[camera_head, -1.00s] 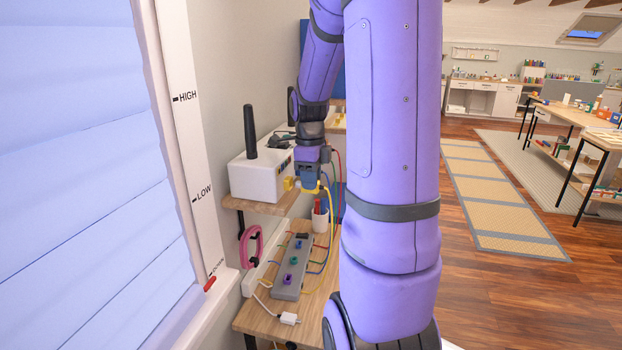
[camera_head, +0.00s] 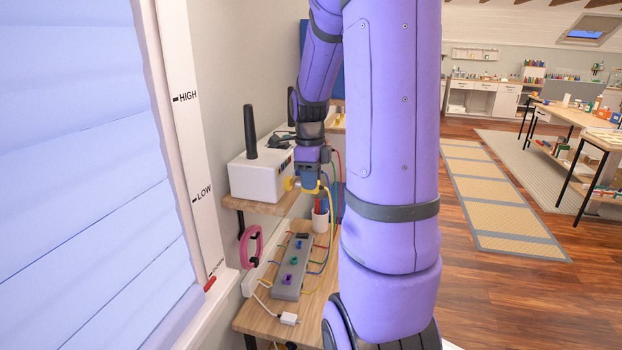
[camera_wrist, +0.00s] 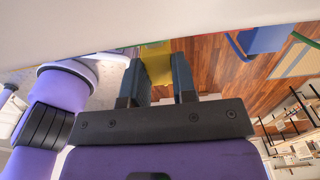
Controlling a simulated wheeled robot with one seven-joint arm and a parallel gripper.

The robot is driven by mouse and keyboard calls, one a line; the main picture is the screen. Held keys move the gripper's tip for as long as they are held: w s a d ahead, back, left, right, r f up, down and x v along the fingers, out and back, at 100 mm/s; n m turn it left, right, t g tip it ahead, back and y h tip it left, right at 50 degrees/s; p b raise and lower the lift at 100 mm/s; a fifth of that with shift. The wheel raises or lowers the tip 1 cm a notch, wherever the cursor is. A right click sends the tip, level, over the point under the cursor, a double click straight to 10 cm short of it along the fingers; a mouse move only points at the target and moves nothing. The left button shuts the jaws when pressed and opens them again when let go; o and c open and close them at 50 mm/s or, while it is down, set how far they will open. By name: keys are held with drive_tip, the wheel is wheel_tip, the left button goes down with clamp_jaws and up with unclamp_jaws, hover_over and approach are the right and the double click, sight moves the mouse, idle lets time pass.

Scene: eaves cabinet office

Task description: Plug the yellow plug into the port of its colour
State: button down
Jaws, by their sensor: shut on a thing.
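My gripper (camera_head: 309,186) is shut on the yellow plug (camera_head: 290,183), beside the front of the white router box (camera_head: 252,181) on a wooden shelf. In the head view the plug's yellow end sits right at the box's front face; I cannot tell whether it touches or has entered a port. A yellow cable (camera_head: 331,215) hangs from the plug. In the wrist view the yellow plug (camera_wrist: 156,62) shows between the two dark fingers, close under the pale box surface (camera_wrist: 120,22). Dark and coloured ports show small along the box's front; the yellow port is not clearly visible.
Below, a grey strip with coloured sockets (camera_head: 289,272) lies on a wooden desk (camera_head: 262,317). A cup with pens (camera_head: 320,221), a white charger plug (camera_head: 289,318) and a pink ring (camera_head: 251,246) are nearby. Red, blue and green cables hang right of the box.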

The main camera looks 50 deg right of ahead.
drive_tip(key=shift+w+a, duration=0.25)
drive_tip(key=shift+w, duration=0.35)
drive_tip(key=shift+w+a, duration=0.25)
drive_tip(key=shift+w, duration=0.35)
idle(0.3)
drive_tip(key=c, duration=0.8)
unclamp_jaws()
drive_tip(key=shift+c, duration=0.2)
wheel_tip(320, 180, up, 11)
drive_tip(key=shift+w, duration=0.15)
drive_tip(key=shift+f, duration=0.1)
